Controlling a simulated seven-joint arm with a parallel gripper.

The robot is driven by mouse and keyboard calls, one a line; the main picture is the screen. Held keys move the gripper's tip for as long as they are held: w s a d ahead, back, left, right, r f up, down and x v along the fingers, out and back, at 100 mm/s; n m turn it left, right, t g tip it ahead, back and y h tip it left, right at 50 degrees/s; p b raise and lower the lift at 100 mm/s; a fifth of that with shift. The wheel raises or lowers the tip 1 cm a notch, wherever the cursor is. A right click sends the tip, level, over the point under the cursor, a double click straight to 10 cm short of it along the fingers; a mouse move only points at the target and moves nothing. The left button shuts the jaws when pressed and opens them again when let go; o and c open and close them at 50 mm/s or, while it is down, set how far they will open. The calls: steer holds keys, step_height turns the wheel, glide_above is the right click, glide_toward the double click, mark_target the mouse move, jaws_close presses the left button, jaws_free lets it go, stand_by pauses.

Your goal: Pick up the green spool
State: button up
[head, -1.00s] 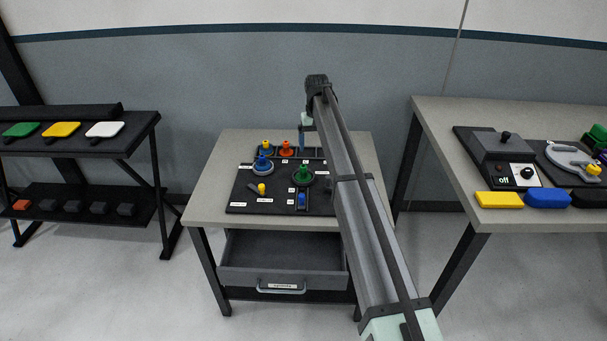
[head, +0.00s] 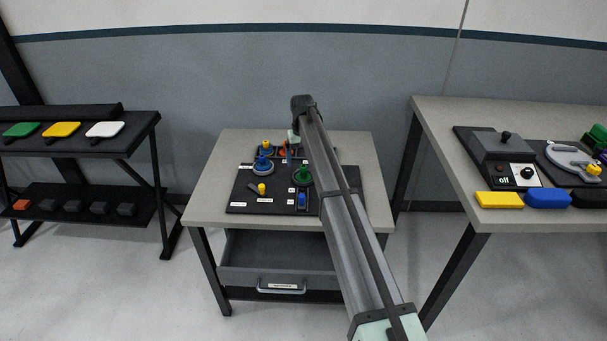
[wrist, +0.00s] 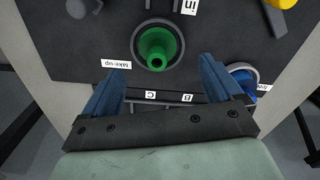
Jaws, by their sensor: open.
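The green spool (head: 303,174) stands upright on the dark board (head: 240,200) on the small middle table. In the wrist view the green spool (wrist: 157,48) shows from above, near the top centre, with a round grey base around it. My gripper (wrist: 160,80) is open, with its two blue fingers on either side below the spool in the picture. Nothing is between the fingers, and they do not touch the spool. In the head view my gripper (head: 289,156) hangs above the back part of the board, behind the green spool.
A blue spool (head: 263,163) stands left of the green one and shows at the right in the wrist view (wrist: 243,80). An orange piece (head: 283,152) is partly hidden behind my gripper. A yellow knob (head: 261,188) sits at front left. The drawer (head: 280,255) is open below.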

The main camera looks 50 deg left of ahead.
mark_target(304, 166)
steer(key=shift+w+d+f, duration=0.1)
steer(key=shift+d+f, duration=0.05)
steer(key=shift+f, duration=1.15)
steer(key=shift+d+f, duration=0.15)
steer(key=shift+f, duration=1.15)
steer(key=c, duration=1.1)
steer(key=shift+r, duration=0.15)
